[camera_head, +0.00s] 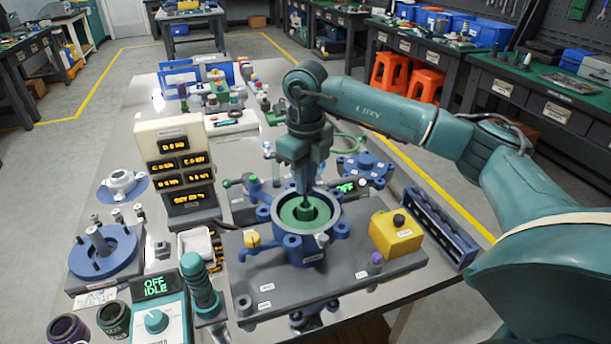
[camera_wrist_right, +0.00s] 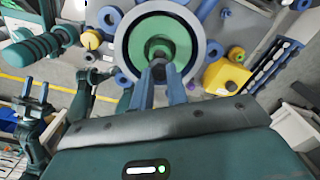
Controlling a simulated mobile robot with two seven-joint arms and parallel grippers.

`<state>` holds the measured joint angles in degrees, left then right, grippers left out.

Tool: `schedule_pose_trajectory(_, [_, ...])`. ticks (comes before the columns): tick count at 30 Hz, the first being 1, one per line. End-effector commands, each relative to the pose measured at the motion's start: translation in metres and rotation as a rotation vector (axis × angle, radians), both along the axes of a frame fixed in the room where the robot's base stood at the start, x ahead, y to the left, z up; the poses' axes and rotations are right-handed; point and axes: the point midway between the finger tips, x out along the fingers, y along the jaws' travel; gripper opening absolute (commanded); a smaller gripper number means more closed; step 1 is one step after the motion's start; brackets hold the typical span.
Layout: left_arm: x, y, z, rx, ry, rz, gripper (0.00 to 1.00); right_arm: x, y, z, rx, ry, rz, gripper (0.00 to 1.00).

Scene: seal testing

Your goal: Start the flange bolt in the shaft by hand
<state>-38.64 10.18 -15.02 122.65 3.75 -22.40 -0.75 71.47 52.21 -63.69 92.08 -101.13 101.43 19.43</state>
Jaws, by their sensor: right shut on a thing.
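The blue test housing (camera_head: 318,242) stands on a dark base plate, its round opening facing up with a green ring (camera_head: 289,211) inside. My right gripper (camera_head: 305,192) points down over the opening. In the right wrist view the fingers (camera_wrist_right: 158,72) are shut on a small dark piece at the ring's centre, which I take to be the flange bolt (camera_wrist_right: 158,62). It is mostly hidden by the fingers. I cannot tell whether it touches the shaft, which is not clearly visible.
A yellow box with a black button (camera_head: 396,236) stands right of the housing. A dark slotted rack (camera_head: 440,228) lies beyond it. A stack of orange displays (camera_head: 178,165), a teal controller reading OFF IDLE (camera_head: 158,308) and a blue round fixture (camera_head: 103,252) stand left.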

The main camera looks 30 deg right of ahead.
Motion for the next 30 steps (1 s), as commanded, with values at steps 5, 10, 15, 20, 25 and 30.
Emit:
schedule_pose_trajectory(5, [0.0, 0.0, -0.005, 0.0, 0.0, 0.0, 0.44, 0.0, 0.0, -0.008, 0.0, 0.0, 0.0, 0.0])
schedule_pose_trajectory(10, [0.0, 0.0, -0.008, 0.0, 0.0, 0.0, 0.44, 0.0, 0.0, -0.012, 0.0, -0.001, 0.0, 0.0])
schedule_pose_trajectory(15, [0.0, 0.0, -0.008, 0.0, 0.0, 0.0, 0.44, 0.0, 0.0, -0.011, 0.0, -0.001, 0.0, 0.0])
schedule_pose_trajectory(20, [0.0, 0.0, -0.008, 0.0, 0.0, -0.001, 0.44, 0.0, 0.0, -0.012, 0.0, -0.001, 0.0, 0.0])
schedule_pose_trajectory(25, [0.0, 0.0, -0.009, 0.0, 0.001, -0.001, 0.44, 0.0, 0.0, -0.013, 0.0, -0.001, 0.0, 0.0])
schedule_pose_trajectory(30, [0.0, -0.001, -0.011, 0.0, 0.001, -0.001, 0.44, 0.0, 0.0, -0.017, 0.0, -0.001, 0.0, 0.0])
